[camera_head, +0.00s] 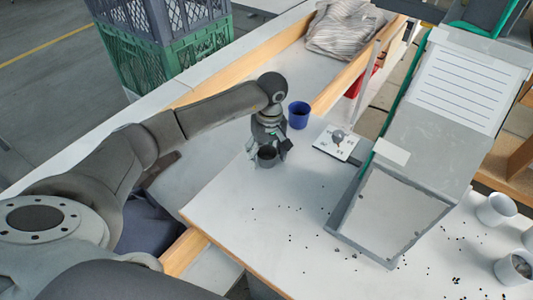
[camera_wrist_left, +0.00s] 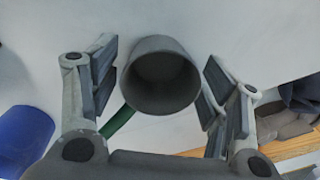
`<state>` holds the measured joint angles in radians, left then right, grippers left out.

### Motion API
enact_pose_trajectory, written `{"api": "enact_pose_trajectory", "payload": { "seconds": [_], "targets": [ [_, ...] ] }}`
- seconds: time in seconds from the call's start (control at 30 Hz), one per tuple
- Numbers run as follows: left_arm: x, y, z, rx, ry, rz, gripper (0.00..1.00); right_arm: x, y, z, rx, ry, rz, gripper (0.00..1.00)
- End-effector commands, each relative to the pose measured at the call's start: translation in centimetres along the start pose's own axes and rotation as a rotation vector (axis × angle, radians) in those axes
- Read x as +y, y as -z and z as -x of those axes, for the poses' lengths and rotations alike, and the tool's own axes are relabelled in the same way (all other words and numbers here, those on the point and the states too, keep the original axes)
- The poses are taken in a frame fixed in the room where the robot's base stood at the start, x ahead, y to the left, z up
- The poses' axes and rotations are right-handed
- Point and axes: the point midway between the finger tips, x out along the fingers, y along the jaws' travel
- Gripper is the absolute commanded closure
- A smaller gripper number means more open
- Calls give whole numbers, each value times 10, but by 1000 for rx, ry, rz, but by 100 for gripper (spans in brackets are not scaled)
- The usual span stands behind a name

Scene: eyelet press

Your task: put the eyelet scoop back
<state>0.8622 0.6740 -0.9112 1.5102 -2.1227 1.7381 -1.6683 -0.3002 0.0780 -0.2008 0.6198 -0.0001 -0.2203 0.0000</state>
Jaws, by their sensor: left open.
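A dark grey round cup, which looks like the eyelet scoop (camera_head: 267,157), stands on the white table near its left edge. In the left wrist view the cup (camera_wrist_left: 160,82) has its dark mouth facing the camera, and a green strip like a handle (camera_wrist_left: 117,120) shows at its lower left. My left gripper (camera_head: 270,147) is low over the table at the cup. In the wrist view its fingers are spread on both sides of the cup, with a gap visible on each side. My right gripper is not in view.
A blue cup (camera_head: 299,115) stands just behind the left gripper. A white plate with a small knob (camera_head: 337,141) lies right of it. A large grey press or tray (camera_head: 393,215) fills the right. White cups (camera_head: 495,209) stand at far right. Small dark eyelets are scattered across the table.

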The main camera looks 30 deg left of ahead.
Motion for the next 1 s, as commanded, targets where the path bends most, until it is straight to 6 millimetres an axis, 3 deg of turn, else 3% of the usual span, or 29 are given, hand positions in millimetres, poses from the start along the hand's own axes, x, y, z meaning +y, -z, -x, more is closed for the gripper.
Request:
{"api": "enact_pose_trajectory", "payload": {
  "seconds": [0.33, 0.7, 1.0],
  "targets": [
    [1, 1, 11, 2, -4, 0, 30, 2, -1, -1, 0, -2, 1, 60],
    [1, 1, 86, 4, -4, 1, 30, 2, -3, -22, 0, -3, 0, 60],
    [0, 0, 120, 0, -1, 0, 30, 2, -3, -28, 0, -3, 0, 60]
  ]
}}
